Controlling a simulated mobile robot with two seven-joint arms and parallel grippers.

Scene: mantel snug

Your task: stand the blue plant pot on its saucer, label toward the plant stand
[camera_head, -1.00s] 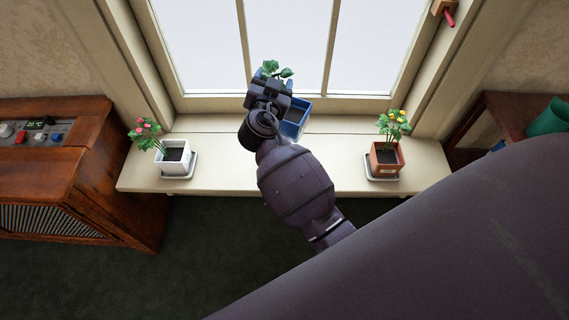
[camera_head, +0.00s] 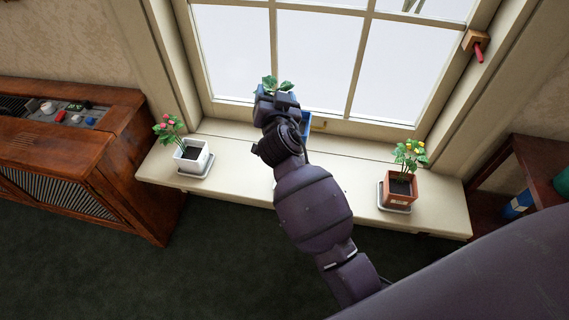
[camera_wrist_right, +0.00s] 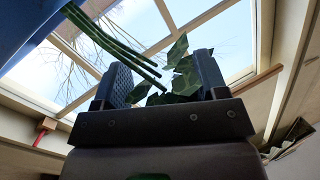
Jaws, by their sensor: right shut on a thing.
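The blue plant pot (camera_head: 307,123) is mostly hidden behind my right gripper in the head view, at the middle of the window sill. Its green leaves (camera_head: 277,84) show above the gripper, against the window. A blue surface of the pot (camera_wrist_right: 30,25) and green stems fill the upper left there. I cannot see the pot's label or its saucer, or tell whether the pot touches the sill. My left gripper is not in view.
On the pale sill (camera_head: 245,170), a white pot (camera_head: 193,160) with pink flowers stands left and a terracotta pot (camera_head: 401,190) with yellow flowers right, each on a saucer. A wooden cabinet (camera_head: 120,150) is at left, a dark shelf (camera_head: 535,155) at right. Sill between the pots is partly clear.

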